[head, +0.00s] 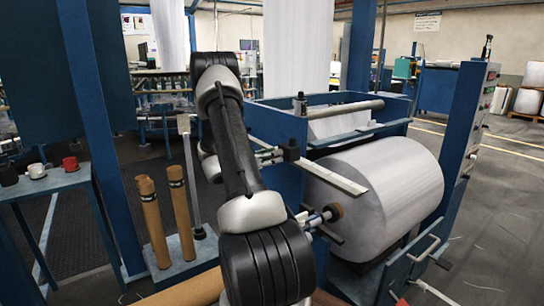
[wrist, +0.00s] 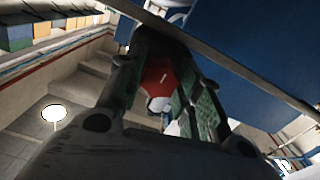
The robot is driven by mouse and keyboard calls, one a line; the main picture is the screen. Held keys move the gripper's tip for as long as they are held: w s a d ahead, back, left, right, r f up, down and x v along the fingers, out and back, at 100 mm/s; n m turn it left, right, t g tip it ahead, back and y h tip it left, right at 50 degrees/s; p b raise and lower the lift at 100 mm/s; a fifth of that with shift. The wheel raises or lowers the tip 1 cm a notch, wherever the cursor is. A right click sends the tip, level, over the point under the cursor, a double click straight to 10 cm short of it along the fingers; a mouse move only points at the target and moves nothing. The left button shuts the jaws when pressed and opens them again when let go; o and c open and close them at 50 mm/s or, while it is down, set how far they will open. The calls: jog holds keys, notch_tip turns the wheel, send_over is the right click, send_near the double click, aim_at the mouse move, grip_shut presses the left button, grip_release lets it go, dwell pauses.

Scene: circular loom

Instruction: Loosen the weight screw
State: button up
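In the wrist view a red knob-like part (wrist: 160,78) with a pale mark on its face sits between the fingers of my gripper (wrist: 165,80). It looks like the weight screw, but no label confirms this. The dark fingers have green inner pads and stand on both sides of it. The red part fills most of the gap, and I cannot tell whether both pads press on it. A small white piece (wrist: 172,128) shows just below it. In the head view my arm crosses the middle and hides my gripper and the red knob.
A large white fabric roll (head: 385,190) lies in the blue loom frame (head: 270,150) at right of my arm. Brown tubes (head: 153,222) stand at left, beside a small blue table (head: 50,182) with spools.

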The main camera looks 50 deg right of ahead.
jog(key=o, duration=0.4)
jog(key=v, duration=0.7)
jog(key=shift+r, duration=0.1)
